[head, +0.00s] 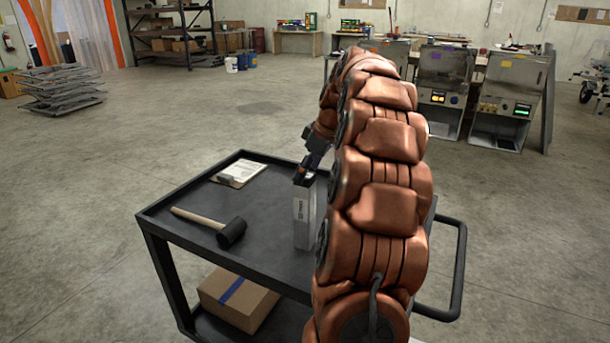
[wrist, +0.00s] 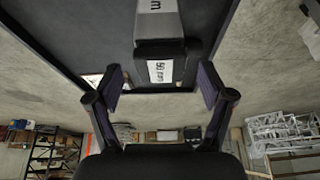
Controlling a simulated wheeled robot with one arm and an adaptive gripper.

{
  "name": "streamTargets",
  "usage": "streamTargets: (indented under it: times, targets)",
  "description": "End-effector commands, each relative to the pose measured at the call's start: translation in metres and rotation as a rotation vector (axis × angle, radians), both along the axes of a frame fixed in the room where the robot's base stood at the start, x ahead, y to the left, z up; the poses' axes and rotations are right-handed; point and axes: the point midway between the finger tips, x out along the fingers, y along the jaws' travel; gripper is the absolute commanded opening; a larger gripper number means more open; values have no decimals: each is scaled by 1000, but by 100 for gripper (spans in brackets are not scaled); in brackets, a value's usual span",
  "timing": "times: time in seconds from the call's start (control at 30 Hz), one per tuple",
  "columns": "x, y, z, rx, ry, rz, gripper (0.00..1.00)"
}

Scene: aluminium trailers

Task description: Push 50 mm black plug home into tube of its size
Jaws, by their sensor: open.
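A grey square tube (head: 303,222) stands upright on the cart, and it also shows in the wrist view (wrist: 159,24) with a printed label. A black plug with a white "50 mm" label (wrist: 160,71) is at the tube's end in the wrist view. I cannot tell how deep it sits. My gripper (wrist: 161,88) is open, with one finger on each side of the plug's labelled end and a gap to both. In the head view my gripper (head: 305,172) is at the tube's top, partly hidden by my arm.
A cardboard box (head: 238,300) lies on the lower shelf. My arm hides the cart's right part. Open floor surrounds the cart.

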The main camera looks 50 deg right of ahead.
Motion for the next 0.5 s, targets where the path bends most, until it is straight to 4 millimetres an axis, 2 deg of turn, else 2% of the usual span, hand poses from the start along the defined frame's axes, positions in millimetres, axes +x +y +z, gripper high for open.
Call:
streamTargets:
  times: [0.1,0.5]
  targets:
    - [-6,-4,20,-6,-7,-2,80]
    - [-28,-10,72,-5,-4,-1,80]
